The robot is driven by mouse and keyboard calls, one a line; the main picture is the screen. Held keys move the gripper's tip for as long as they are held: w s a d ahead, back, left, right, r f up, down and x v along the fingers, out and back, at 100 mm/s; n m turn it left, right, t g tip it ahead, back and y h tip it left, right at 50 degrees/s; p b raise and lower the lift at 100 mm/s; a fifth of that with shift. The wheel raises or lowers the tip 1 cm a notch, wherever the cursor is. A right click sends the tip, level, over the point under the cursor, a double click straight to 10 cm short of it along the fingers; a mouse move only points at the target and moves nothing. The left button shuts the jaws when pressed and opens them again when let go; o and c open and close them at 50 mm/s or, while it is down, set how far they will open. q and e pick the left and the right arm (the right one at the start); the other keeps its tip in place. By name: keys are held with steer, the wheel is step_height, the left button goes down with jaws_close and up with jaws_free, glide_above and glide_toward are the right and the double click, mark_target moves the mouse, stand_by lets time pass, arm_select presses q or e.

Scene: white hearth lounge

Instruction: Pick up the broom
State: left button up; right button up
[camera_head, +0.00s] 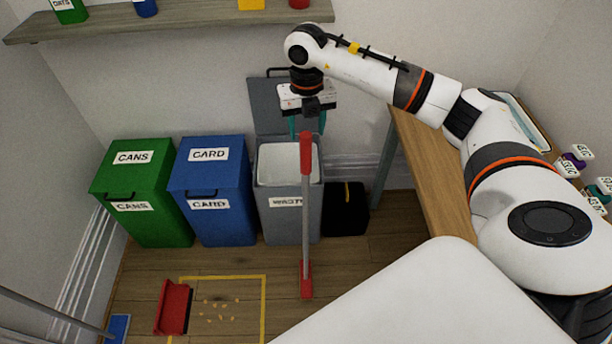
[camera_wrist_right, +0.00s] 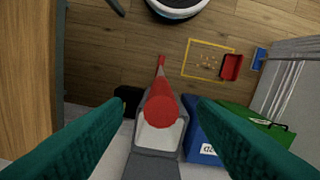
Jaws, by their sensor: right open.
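The broom (camera_head: 306,215) stands upright in front of the grey waste bin, with a red grip at the top, a grey shaft and a red head on the floor. In the right wrist view its red grip end (camera_wrist_right: 161,109) points up at the camera, between the two teal fingers. My right gripper (camera_head: 307,126) is open, pointing down at the top of the broom. The fingers (camera_wrist_right: 160,130) stand wide apart on either side of the grip, with a gap on both sides. My left gripper is not in view.
Behind the broom stand the green cans bin (camera_head: 142,184), the blue card bin (camera_head: 210,180) and the open grey waste bin (camera_head: 290,222). A wooden table (camera_head: 425,165) is at the right. A red dustpan (camera_head: 173,307) lies by crumbs in a yellow floor outline.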

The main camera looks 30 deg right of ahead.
mark_target(305, 142)
steer(key=f, duration=0.1)
steer(key=f+p, duration=0.1)
steer(key=f, duration=0.1)
steer(key=f+p, duration=0.1)
steer(key=shift+w+f, duration=0.25)
steer(key=shift+f, duration=0.7)
jaws_close()
steer(key=shift+w+r, duration=0.1)
